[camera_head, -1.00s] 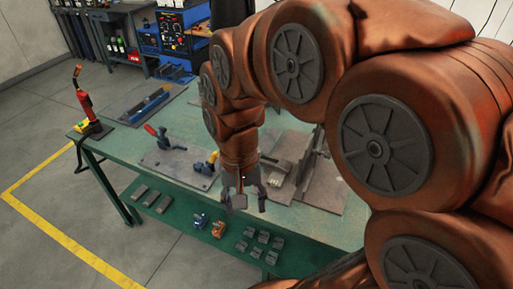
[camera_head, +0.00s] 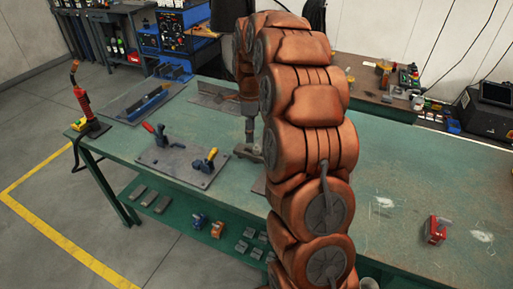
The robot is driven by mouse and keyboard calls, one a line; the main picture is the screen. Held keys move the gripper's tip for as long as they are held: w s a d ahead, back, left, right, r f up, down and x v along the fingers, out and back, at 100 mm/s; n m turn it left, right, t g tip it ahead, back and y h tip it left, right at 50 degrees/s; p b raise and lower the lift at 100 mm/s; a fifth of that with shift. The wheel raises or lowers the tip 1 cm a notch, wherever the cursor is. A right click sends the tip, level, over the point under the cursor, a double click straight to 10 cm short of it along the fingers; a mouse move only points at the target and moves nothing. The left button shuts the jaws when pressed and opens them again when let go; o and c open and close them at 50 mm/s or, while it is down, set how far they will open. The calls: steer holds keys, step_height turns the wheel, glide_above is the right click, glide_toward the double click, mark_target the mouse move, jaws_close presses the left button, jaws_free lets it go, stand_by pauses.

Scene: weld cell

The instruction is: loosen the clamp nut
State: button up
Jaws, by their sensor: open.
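My gripper (camera_head: 249,132) is a small grey shape at the end of my arm, pointing down over the far-middle part of the green bench. It is open, though its fingers are hard to make out. A grey metal fixture (camera_head: 243,153) lies on the bench just below it, partly hidden behind my arm. I cannot tell whether they touch. No clamp nut can be picked out at this size.
The green bench (camera_head: 400,180) is mostly clear on the right, apart from a red item (camera_head: 436,229). A red torch (camera_head: 84,105) stands at the left corner. A grey angled plate (camera_head: 212,101) lies behind my gripper. Blocks lie on the lower shelf (camera_head: 180,212).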

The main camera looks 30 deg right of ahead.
mark_target(257, 145)
steer(key=d+m, duration=0.1)
steer(key=w+d+f+m, duration=0.1)
steer(key=w+d+f, duration=0.1)
steer(key=shift+d+f+m, duration=0.15)
steer(key=shift+d+m, duration=0.25)
steer(key=shift+f+p, duration=0.95)
steer(key=shift+f, duration=2.95)
steer(key=shift+c, duration=0.3)
jaws_close()
